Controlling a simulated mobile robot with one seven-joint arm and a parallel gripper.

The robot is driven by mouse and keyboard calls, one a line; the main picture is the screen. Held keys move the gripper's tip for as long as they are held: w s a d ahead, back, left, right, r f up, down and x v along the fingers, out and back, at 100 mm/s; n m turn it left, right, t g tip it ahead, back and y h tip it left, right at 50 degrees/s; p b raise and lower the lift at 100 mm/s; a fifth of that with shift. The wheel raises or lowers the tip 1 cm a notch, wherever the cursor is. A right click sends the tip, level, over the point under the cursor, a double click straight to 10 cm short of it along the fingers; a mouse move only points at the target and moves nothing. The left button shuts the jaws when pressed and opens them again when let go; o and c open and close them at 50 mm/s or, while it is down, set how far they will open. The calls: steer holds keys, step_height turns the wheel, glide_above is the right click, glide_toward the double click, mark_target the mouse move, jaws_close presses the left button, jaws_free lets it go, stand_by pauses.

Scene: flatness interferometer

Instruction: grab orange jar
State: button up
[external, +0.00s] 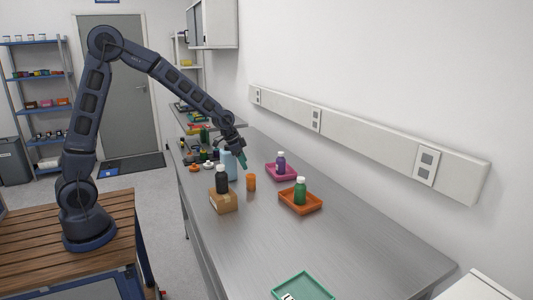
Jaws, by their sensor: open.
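The orange jar (251,183) stands upright on the grey metal bench, right of a black bottle and left of the trays. My gripper (242,163) is above and slightly left of the jar, pointing down, apart from it. It is open; its greenish fingertips are small in the external view, and nothing shows between them.
A black bottle (222,180) stands on a cardboard box (223,203) near the jar. A light blue bottle (229,166) is behind. A pink tray (291,174) and an orange tray (316,207) hold bottles.

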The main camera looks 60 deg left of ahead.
mark_target(251, 175)
steer(key=x, duration=0.6)
steer(key=shift+s+x, duration=0.15)
steer(key=shift+x, duration=1.2)
steer(key=shift+s+x, duration=0.1)
steer(key=shift+x, duration=1.2)
steer(key=shift+a+f, duration=0.1)
steer(key=c, duration=1.1)
